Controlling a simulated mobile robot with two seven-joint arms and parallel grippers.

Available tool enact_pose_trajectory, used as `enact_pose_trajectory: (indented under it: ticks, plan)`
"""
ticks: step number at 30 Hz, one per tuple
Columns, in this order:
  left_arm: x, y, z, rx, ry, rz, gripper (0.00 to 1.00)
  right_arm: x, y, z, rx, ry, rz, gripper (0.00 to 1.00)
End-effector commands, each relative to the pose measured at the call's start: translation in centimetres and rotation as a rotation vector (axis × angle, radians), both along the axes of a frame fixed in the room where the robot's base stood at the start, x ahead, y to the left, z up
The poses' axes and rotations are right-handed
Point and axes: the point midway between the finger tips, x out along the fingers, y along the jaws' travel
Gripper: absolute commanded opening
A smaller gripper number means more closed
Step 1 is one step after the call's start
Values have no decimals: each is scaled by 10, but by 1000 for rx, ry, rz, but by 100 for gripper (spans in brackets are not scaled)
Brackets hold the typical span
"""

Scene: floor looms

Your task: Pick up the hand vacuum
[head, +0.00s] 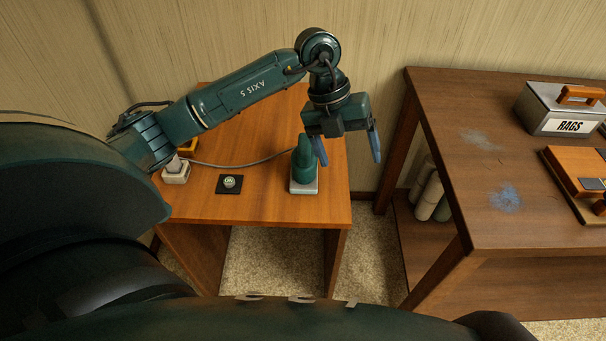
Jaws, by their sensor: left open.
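The hand vacuum (303,168) appears to be the dark green upright object on a small pale base (304,188), near the right end of the small wooden table (270,207). My left gripper (348,150) is open, with its two blue fingers pointing down and nothing seen between them. It is above and to the right of the vacuum in the head view. The left finger overlaps the vacuum's right edge in the picture; I cannot tell whether they touch. My right gripper is not in view.
A grey cable (245,165) runs left from near the vacuum. A black pad with a round button (230,183) and a white block (176,172) are on the same table. At right, a workbench (450,150) holds a RAGS box (555,118) and bluish dust patches (505,198).

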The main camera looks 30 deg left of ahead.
Motion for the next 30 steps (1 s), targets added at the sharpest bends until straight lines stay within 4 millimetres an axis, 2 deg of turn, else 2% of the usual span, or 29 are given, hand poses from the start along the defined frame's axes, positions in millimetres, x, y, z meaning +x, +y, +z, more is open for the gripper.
enact_pose_trajectory:
  ticks: [1,3,7,11,19,26,30]
  plan:
    - [11,32,5,133,-22,63,82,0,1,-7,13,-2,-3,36]
    - [19,65,16,270,-34,146,82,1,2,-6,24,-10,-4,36]
    - [23,98,30,403,-44,240,82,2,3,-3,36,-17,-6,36]
    - [24,106,20,430,-40,262,82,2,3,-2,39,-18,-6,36]
    - [29,107,-30,426,-41,257,82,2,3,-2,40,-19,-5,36]
    - [31,108,-47,423,-43,257,82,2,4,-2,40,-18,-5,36]
    - [30,111,-66,423,-40,255,82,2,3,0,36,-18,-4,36]
